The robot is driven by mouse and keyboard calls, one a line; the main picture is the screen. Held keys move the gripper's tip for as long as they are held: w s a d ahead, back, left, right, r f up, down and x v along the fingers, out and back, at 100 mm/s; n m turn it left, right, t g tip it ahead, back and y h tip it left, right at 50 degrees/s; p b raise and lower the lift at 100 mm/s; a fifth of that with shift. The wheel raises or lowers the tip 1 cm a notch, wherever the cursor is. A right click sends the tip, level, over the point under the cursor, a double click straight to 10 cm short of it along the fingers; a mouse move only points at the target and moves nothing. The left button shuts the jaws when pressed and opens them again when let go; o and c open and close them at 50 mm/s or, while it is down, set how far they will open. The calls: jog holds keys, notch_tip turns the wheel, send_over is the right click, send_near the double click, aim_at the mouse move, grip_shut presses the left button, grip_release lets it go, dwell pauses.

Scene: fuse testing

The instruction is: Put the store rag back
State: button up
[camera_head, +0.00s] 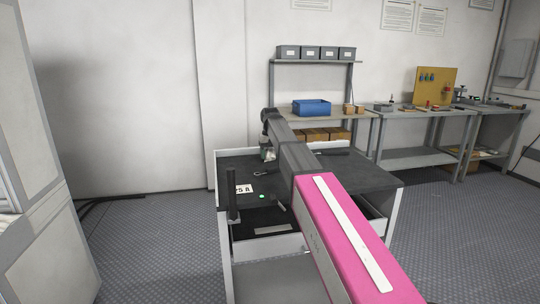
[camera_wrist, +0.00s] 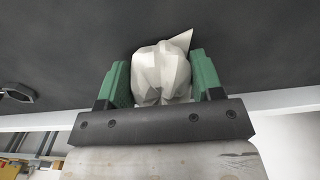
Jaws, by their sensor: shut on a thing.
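A crumpled white rag (camera_wrist: 160,73) sits between the two green fingers of my gripper (camera_wrist: 160,82) in the wrist view. The fingers press on it from both sides, and one pointed corner sticks up at the right. Behind it lies a dark flat surface. In the head view my arm reaches over the dark-topped cabinet (camera_head: 375,165). My gripper (camera_head: 268,154) shows small there, above the far left part of the top, partly hidden by the arm. I cannot tell whether the rag touches the top.
The cabinet has an open drawer (camera_head: 268,243) at its front. A white "5 A" card (camera_head: 244,189) and a small wrench-like tool (camera_head: 262,182) lie on the top. A dark post (camera_head: 232,195) stands at the front left. A shelf bench with a blue bin (camera_head: 311,107) stands behind.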

aim_at(270, 150)
jog(key=shift+f, duration=0.15)
jog(key=o, duration=0.9)
notch_tip(270, 150, up, 12)
dwell(0.3)
